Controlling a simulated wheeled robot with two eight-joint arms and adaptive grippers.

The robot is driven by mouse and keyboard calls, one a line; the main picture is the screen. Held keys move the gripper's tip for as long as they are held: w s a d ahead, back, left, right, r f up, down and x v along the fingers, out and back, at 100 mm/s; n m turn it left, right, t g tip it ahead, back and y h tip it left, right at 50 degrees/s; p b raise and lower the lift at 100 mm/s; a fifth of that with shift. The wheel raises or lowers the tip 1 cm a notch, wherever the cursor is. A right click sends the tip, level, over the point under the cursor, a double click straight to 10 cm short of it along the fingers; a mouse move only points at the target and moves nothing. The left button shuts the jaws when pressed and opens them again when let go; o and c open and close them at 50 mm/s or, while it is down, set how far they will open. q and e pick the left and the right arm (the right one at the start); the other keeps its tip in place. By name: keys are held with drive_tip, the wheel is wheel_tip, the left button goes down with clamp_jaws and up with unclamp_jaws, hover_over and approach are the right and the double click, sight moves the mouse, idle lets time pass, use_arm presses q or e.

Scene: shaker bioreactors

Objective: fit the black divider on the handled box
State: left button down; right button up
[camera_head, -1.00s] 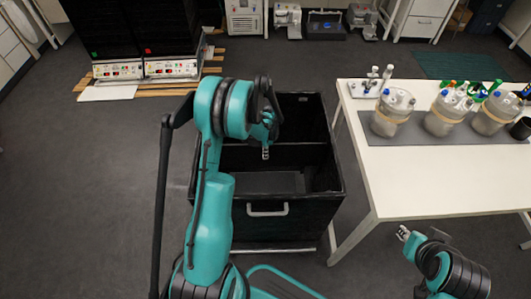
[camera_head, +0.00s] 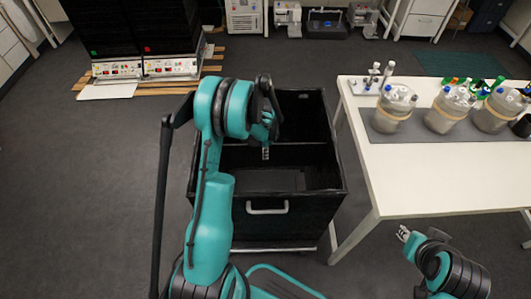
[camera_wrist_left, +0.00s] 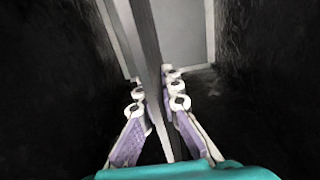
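The black handled box (camera_head: 306,215) stands on the floor in front of me, open at the top, with a pale handle (camera_head: 267,208) on its near side. The black divider (camera_head: 305,143) stands upright across the inside of the box, its top edge near rim height. My left gripper (camera_head: 266,151) is at its top edge. In the left wrist view the divider (camera_wrist_left: 147,35) runs between the two fingers of my left gripper (camera_wrist_left: 156,92), which close on it from both sides. Part of the box is hidden by my left arm. My right gripper (camera_head: 404,234) is away at lower right, too small to read.
A white table (camera_head: 440,185) stands close to the right of the box, with several jars (camera_head: 393,109) and bottles on it. Black cabinets with control panels (camera_head: 170,67) stand on wooden slats at the back left. The floor left of the box is clear.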

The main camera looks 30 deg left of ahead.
use_arm(q)
drive_tip(key=shift+f+b, duration=0.3)
drive_tip(key=shift+f, duration=0.1)
drive_tip(key=shift+f+b, duration=0.5)
drive_tip(key=shift+f, duration=0.05)
drive_tip(key=shift+f, duration=0.2)
idle(0.4)
drive_tip(key=shift+f+b, duration=0.4)
drive_tip(key=shift+b, duration=0.15)
drive_tip(key=c, duration=1.6)
unclamp_jaws()
drive_tip(key=shift+c, duration=0.2)
drive_tip(key=shift+r, duration=0.15)
wheel_tip(320, 180, up, 12)
drive_tip(key=shift+f, duration=0.1)
